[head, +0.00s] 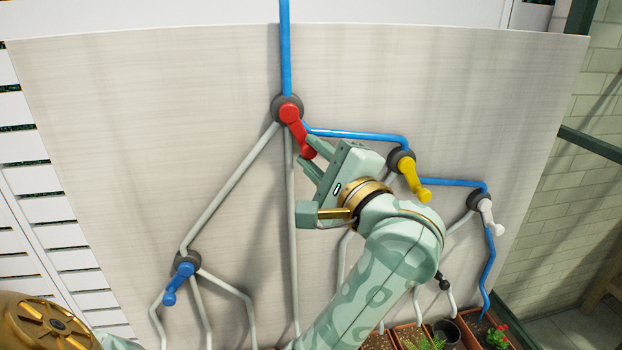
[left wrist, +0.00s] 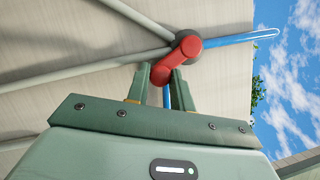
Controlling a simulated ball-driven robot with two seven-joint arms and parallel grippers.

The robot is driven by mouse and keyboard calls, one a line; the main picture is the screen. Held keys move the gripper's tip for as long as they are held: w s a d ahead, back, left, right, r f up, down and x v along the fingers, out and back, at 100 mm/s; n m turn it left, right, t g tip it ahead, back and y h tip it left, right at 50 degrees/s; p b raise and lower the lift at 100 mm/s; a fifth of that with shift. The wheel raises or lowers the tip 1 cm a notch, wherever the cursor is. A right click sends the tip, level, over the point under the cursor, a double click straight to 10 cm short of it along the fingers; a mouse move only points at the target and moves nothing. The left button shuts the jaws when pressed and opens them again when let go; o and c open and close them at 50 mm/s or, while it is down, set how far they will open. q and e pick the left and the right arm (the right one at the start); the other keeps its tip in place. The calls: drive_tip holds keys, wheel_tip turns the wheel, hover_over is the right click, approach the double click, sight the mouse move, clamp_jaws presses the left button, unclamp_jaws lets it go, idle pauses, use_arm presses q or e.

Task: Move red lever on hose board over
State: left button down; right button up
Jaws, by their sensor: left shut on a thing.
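The red lever (head: 292,119) sits on a dark round hub near the upper middle of the hose board (head: 150,110). It points down and slightly right. My left gripper (head: 311,157) is at the lever's lower end, shut on it. In the left wrist view the red lever (left wrist: 178,60) runs down from its hub, with its free end between the two fingers of my left gripper (left wrist: 160,80). The fingers hide part of that end. My right gripper is not in view.
A yellow lever (head: 411,177) and a white lever (head: 487,214) are to the right; a blue lever (head: 176,285) is lower left. A blue hose (head: 355,134) runs from the red hub past yellow and white. Planters (head: 484,325) stand below.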

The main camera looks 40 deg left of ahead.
use_arm(q)
drive_tip(key=n+b, duration=0.1)
drive_tip(key=w+n+g+b, duration=0.1)
drive_tip(key=shift+d+r+n+h, duration=0.3)
drive_tip(key=shift+d+r+h, duration=0.1)
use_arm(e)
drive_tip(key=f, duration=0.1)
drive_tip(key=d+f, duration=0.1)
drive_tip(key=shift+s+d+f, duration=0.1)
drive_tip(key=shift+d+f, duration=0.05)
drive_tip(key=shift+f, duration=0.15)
use_arm(q)
drive_tip(key=shift+r, duration=0.1)
drive_tip(key=c, duration=1.2)
unclamp_jaws()
drive_tip(key=shift+c, duration=0.2)
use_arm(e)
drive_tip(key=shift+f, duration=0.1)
